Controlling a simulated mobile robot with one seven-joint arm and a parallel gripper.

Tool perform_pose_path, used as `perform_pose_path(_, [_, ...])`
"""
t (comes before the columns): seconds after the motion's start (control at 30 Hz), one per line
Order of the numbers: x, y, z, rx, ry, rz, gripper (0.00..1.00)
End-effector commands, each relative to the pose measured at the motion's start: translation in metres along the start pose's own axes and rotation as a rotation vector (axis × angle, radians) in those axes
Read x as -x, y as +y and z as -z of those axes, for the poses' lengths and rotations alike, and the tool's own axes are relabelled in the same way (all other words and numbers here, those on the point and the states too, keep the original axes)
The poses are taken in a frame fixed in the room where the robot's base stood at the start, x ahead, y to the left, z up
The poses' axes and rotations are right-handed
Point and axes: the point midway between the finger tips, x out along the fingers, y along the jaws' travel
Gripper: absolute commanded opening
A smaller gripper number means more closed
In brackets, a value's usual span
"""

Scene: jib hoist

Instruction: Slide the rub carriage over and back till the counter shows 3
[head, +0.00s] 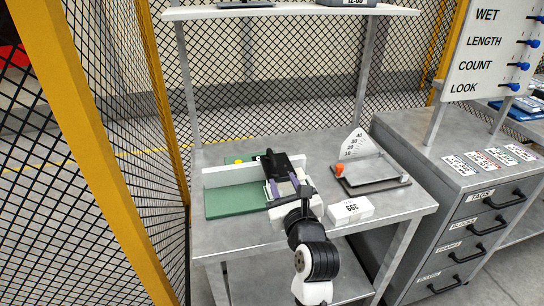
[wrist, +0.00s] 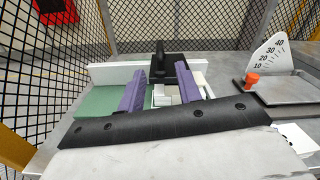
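The black rub carriage (head: 285,161) with an upright knob sits at the white rail on the bench; in the wrist view the carriage (wrist: 174,66) lies just ahead of my fingers. My gripper (head: 283,181) is open, its two purple fingers apart on the near side of the carriage. In the wrist view the gripper (wrist: 160,70) has pale blocky parts between its fingers, and none is visibly clamped. Whether the fingertips touch the carriage is unclear. A white block (head: 350,208) with dark figures lies to the right; I cannot tell whether it is the counter.
A green board (head: 232,203) and white rail (head: 228,175) lie left of the carriage. A tilted plate gauge with a numbered dial (head: 356,144) and orange knob (head: 340,170) stands right. Mesh fencing surrounds the bench; a drawer cabinet (head: 470,215) stands to the right.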

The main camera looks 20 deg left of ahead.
Motion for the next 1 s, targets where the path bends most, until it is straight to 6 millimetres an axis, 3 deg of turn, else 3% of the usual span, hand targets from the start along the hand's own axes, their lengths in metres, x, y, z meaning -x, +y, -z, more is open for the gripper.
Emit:
perform_pose_path(0.3, [-0.068,0.0,-0.003,-0.001,0.001,-0.001,0.34])
perform_pose_path(0.5, [-0.102,0.0,-0.002,0.001,0.001,0.0,0.34])
perform_pose_path(0.7, [-0.119,0.0,0.0,0.002,0.002,0.0,0.34])
perform_pose_path(1.0, [-0.121,0.0,0.0,0.004,0.001,0.001,0.34])
